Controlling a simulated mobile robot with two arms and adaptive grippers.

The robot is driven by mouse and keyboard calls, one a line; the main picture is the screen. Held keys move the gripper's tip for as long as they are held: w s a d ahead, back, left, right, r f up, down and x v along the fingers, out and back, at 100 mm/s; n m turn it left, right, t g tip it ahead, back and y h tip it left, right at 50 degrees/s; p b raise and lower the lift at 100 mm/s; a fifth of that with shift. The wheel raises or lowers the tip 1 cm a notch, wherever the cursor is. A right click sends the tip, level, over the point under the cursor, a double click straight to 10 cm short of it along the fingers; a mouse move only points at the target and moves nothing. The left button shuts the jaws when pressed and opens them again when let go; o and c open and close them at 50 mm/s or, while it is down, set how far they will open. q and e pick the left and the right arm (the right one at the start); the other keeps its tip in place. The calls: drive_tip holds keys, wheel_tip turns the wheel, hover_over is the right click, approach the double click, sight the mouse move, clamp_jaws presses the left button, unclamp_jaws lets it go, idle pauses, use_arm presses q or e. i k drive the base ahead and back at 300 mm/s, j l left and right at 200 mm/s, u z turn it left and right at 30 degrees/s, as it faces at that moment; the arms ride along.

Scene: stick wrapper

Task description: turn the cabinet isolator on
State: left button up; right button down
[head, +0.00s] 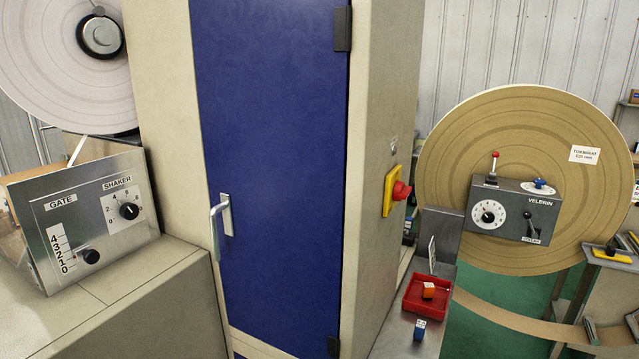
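The cabinet stands in the middle of the head view, with a blue door (275,150) and beige sides. The door looks shut and has a pale lever handle (220,228) on its left edge. On the cabinet's right side is a yellow plate (390,190) with a red knob (401,191) sticking out to the right. This looks like the isolator. I see it nearly from the side, so I cannot tell which way the knob is turned. Neither of my grippers is in view.
A metal box labelled GATE and SHAKER (88,218) stands on a beige counter at left. Behind is a grey VELBRIN control box (512,210) before a big brown reel (470,130).

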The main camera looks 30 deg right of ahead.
sight(401, 192)
drive_tip(key=l+u, duration=0.25)
drive_tip(key=l, duration=0.3)
drive_tip(key=l+u, duration=0.2)
drive_tip(key=l, duration=0.4)
drive_tip(key=l+u, duration=0.25)
drive_tip(key=l, duration=0.3)
drive_tip(key=k+l+u, duration=0.1)
drive_tip(key=l+u, duration=0.15)
drive_tip(key=l, duration=0.3)
drive_tip(key=k+l+u, duration=0.2)
drive_tip(key=l, duration=0.35)
drive_tip(key=i, duration=0.05)
